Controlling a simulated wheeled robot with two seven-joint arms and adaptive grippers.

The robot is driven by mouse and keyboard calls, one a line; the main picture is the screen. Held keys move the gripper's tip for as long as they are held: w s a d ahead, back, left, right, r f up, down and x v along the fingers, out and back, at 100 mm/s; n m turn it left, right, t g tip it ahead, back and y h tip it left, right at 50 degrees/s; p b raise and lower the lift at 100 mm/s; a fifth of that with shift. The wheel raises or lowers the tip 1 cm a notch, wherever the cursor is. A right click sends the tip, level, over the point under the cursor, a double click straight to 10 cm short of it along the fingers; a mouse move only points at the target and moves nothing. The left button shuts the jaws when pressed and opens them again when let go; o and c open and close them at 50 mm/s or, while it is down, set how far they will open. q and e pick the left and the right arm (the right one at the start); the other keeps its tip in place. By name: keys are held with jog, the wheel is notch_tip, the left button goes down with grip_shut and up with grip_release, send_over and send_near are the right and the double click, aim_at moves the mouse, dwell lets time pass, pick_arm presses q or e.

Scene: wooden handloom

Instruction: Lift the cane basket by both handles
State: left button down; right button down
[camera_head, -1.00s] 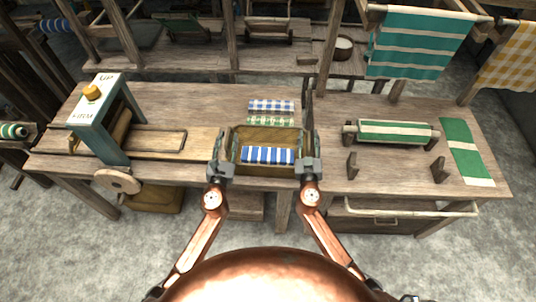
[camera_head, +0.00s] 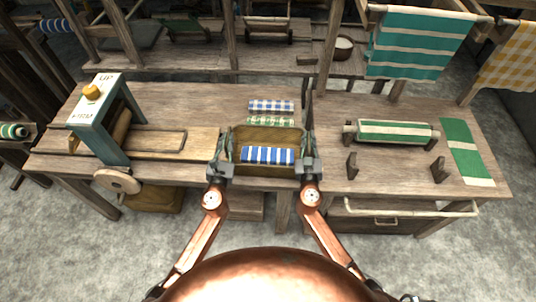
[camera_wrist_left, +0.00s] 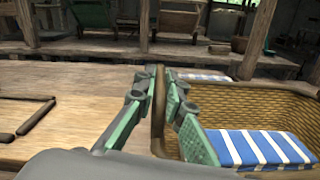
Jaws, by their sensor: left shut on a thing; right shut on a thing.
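The cane basket (camera_head: 262,134) is at the front of the wooden table, level, with a blue-and-white striped folded cloth (camera_head: 267,155) inside. My left gripper (camera_head: 223,152) is shut on the basket's left side. In the left wrist view its green fingers (camera_wrist_left: 168,112) close around the left handle (camera_wrist_left: 158,110), with the woven wall (camera_wrist_left: 240,102) just to the right. My right gripper (camera_head: 308,150) is shut at the basket's right side, on the right handle as far as I can see; that handle is mostly hidden by the fingers. Whether the basket's bottom touches the table is hidden.
Folded cloths (camera_head: 271,106) lie just behind the basket. A blue-framed press (camera_head: 104,120) with a wooden wheel stands left. A green-striped roll on a stand (camera_head: 392,131) and a flat green cloth (camera_head: 466,150) lie right. Teal cloth (camera_head: 420,45) hangs above.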

pick_arm(q)
jog(key=shift+d+r, duration=0.1)
pick_arm(e)
jog(key=shift+r, duration=0.1)
